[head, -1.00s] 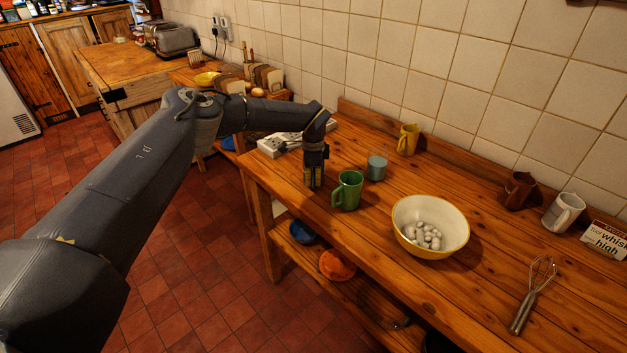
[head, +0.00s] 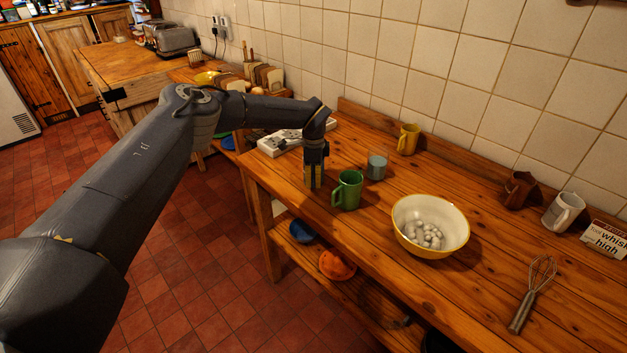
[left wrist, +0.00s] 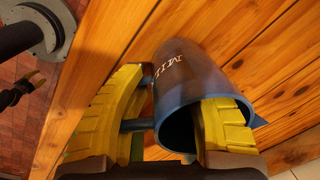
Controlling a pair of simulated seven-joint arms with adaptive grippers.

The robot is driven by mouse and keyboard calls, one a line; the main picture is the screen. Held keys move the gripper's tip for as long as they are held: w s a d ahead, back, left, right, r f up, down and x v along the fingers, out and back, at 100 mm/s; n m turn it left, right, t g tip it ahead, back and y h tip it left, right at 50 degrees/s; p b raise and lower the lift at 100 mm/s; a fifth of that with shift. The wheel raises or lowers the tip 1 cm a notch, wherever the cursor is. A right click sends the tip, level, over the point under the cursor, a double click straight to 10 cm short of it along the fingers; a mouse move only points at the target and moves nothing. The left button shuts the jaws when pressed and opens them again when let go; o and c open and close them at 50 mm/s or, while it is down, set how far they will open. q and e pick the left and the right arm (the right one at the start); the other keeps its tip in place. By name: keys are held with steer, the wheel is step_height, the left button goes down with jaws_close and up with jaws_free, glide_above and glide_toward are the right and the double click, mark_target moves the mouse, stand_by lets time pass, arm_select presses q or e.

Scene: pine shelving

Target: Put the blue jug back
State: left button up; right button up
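The blue jug (left wrist: 190,75), with pale lettering, shows in the left wrist view with its dark mouth toward the camera. In the head view I cannot make it out; my gripper seems to hide it. My left gripper (left wrist: 172,122) has its yellow fingers apart. The right-hand finger reaches into the jug's mouth. The other is outside, by the handle, with a gap to the jug's wall. In the head view this gripper (head: 314,180) points down at the worktop's left end, beside a green mug (head: 347,190). A small dark part with a yellowish tip (left wrist: 30,82) may be my right gripper.
A grey-blue cup (head: 377,167) and a yellow mug (head: 408,139) stand behind the green mug. A cream bowl (head: 430,221) holds pale egg-like things. A whisk (head: 532,295) lies at right. Blue and orange bowls (head: 337,264) sit on the lower shelf.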

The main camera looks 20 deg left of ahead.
arm_select(q)
steer(key=r, duration=1.1)
steer(key=shift+s+r, duration=0.15)
steer(key=shift+s, duration=0.25)
steer(key=shift+d, duration=0.1)
